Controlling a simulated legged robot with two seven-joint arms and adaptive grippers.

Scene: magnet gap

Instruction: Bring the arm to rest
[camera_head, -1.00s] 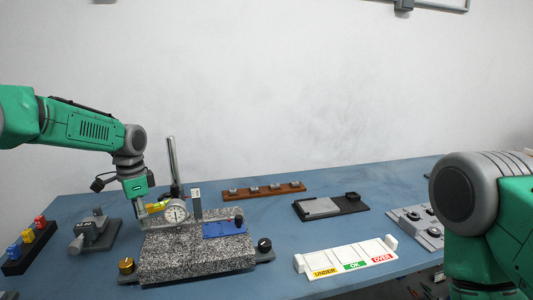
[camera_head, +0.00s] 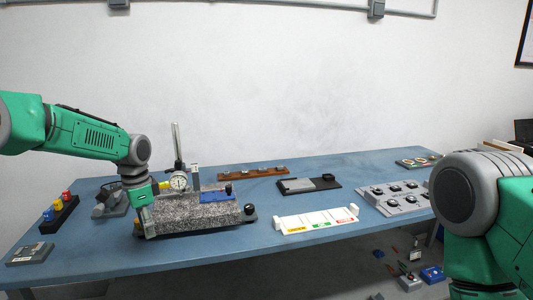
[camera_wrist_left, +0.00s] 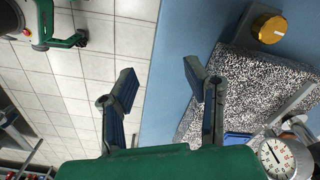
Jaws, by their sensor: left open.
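My left gripper (camera_head: 147,228) is at the front-left corner of the speckled granite block (camera_head: 200,216) in the head view and covers part of it. In the left wrist view its two fingers (camera_wrist_left: 160,82) are spread and empty, with the blue table's front edge and the floor beyond them. The granite block (camera_wrist_left: 245,90) and a brass knob (camera_wrist_left: 268,28) lie to the right of the fingers. A dial gauge on a stand (camera_head: 179,181) rises behind the block. My right arm shows at the right edge; its gripper is out of view.
The blue table (camera_head: 250,252) also holds a white UNDER/OK/OVER tray (camera_head: 317,219), a black stand with a grey plate (camera_head: 308,184), a brown rack (camera_head: 253,173), a grey socketed block (camera_head: 395,198) and a rack of coloured pieces (camera_head: 59,215). The table's front strip is mostly clear.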

